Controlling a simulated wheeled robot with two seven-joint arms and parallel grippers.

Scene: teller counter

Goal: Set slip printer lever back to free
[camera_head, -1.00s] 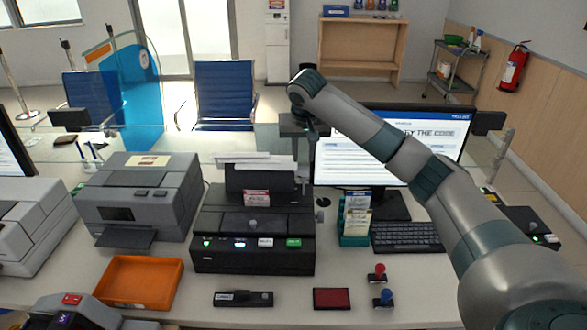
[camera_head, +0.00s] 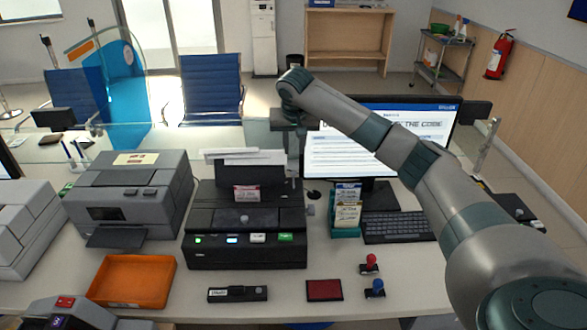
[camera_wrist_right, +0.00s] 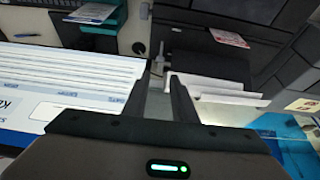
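The slip printer (camera_head: 245,252) is the black machine in the middle of the counter, with white paper standing at its back. A small grey lever (camera_head: 310,209) sticks out at its right side; in the right wrist view a pale grey stick at the printer's edge (camera_wrist_right: 158,49) looks like the same lever. My right gripper (camera_head: 296,178) points down beside the printer's back right corner, behind the lever. In the right wrist view its two fingers (camera_wrist_right: 160,76) are a little apart with nothing between them. My left gripper is out of view.
The monitor (camera_head: 350,150) and leaflet holder (camera_head: 345,225) stand close right of the printer, with the keyboard (camera_head: 400,227) beyond. A grey printer (camera_head: 130,190) is at the left. An orange tray (camera_head: 133,280), red ink pad (camera_head: 324,290) and stamps (camera_head: 369,264) lie in front.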

